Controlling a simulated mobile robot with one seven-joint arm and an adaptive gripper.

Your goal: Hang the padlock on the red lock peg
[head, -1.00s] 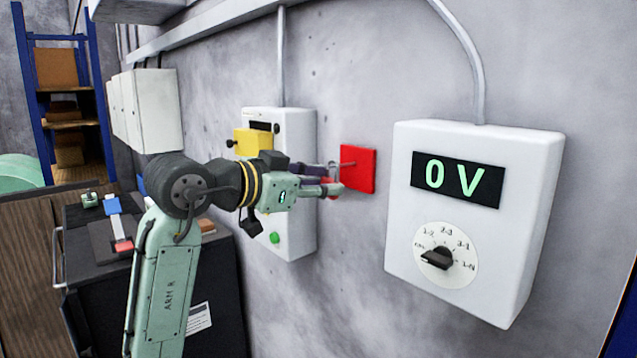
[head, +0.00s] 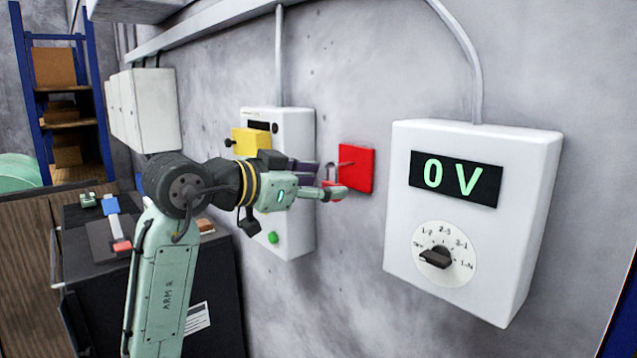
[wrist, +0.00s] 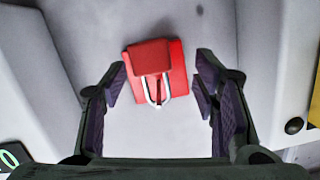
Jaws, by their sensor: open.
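The padlock (wrist: 150,57) has a red body and a silver shackle (wrist: 156,90). In the wrist view it lies in front of the red square plate, between my fingers and apart from both. In the head view the shackle (head: 331,171) is at the outer end of the peg (head: 345,164) that sticks out from the red plate (head: 358,168); it appears to hang there. The lower body is partly hidden by a finger. My gripper (wrist: 160,82) is open around the padlock and empty; it also shows in the head view (head: 329,180).
A white box with a 0 V display (head: 470,220) and dial is on the wall to the right. Another white box (head: 295,225) with a yellow part (head: 251,141) and green button is behind my gripper. A dark cabinet (head: 190,290) stands at the lower left.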

